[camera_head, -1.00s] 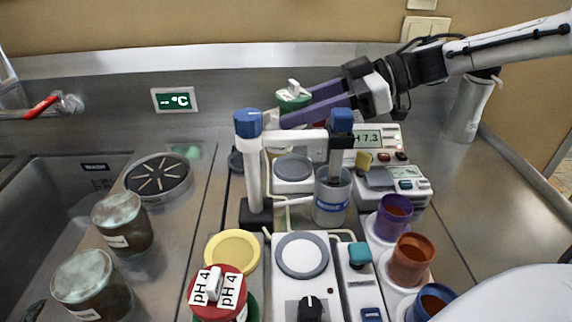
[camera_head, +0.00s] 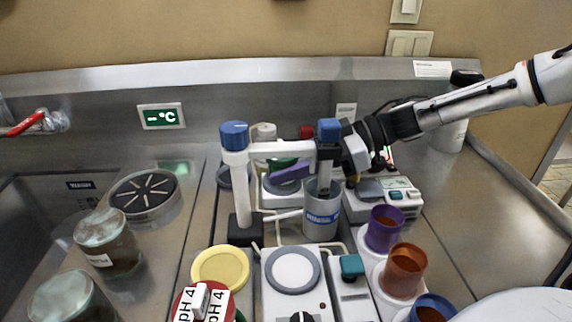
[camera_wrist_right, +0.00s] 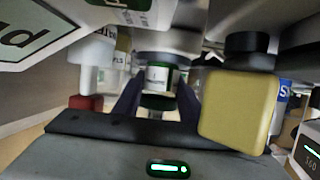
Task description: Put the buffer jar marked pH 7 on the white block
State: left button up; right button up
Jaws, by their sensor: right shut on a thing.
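My right gripper (camera_head: 300,170) reaches in from the right behind the stand. It is shut on a green-lidded jar (camera_head: 283,162), mostly hidden by the stand's crossbar. In the right wrist view the jar (camera_wrist_right: 158,76) sits between the dark fingers, with a white label and green bands; I cannot read its marking. A pale block with a grey round top (camera_head: 284,186) is just below the jar, partly hidden; I cannot tell whether they touch. The red-lidded jar marked pH 4 (camera_head: 202,304) stands at the front. My left gripper is out of view.
The stand with blue knobs (camera_head: 235,180) and the grey beaker (camera_head: 321,215) are close in front of my right gripper. Purple (camera_head: 384,230) and brown (camera_head: 404,270) cups stand at the right. A yellow disc (camera_head: 220,267) lies at the front. Bare counter lies farther right.

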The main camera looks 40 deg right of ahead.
jog(key=o, duration=1.2)
jog(key=shift+c, duration=0.2)
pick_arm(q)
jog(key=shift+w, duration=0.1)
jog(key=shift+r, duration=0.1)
pick_arm(e)
jog(key=shift+r+p, duration=0.2)
jog(key=shift+p, duration=0.1)
jog(key=shift+s+d+r, duration=0.1)
jog(key=shift+d+r, duration=0.1)
jog(key=shift+d, duration=0.1)
pick_arm(q)
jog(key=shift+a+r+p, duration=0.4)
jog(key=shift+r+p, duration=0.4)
jog(key=shift+p, duration=0.4)
pick_arm(e)
jog(key=v, duration=1.1)
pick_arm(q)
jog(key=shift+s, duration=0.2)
pick_arm(e)
jog(key=shift+s+d, duration=0.1)
